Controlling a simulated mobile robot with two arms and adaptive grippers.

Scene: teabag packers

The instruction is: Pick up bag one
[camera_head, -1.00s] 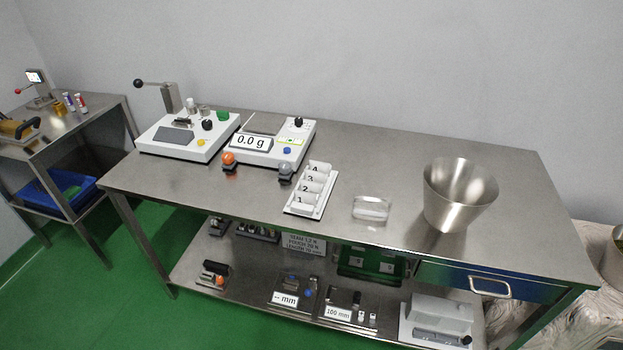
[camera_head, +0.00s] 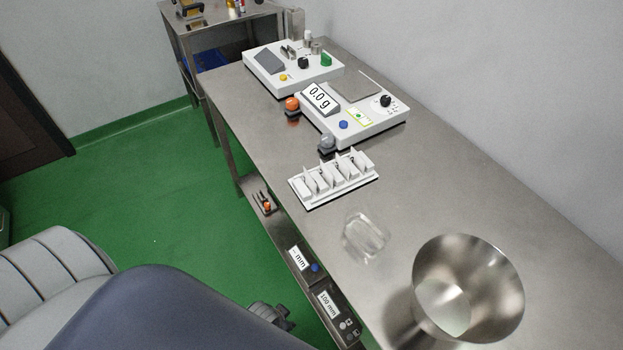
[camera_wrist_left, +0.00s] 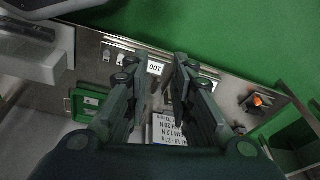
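A white rack (camera_head: 345,190) on the steel table holds several upright white bags in a row. In the earlier head view they bear the numbers 1 to 4, with 1 at the front-edge end. Bag one (camera_head: 304,187) now stands at the rack's left end; its number cannot be read now. My left gripper (camera_head: 274,317) shows dark and small beyond my arm, off the table's front edge and apart from the rack. In the left wrist view its fingers (camera_wrist_left: 156,70) are spread with nothing held between them. My right gripper is not in view.
A clear dish (camera_head: 365,238) and a steel bowl (camera_head: 468,290) stand on the table (camera_head: 420,180) near the rack. A scale (camera_head: 368,118) reading 0.0 g stands behind it, beside a white device (camera_head: 290,68). The lower shelf holds labelled tools (camera_head: 300,258).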

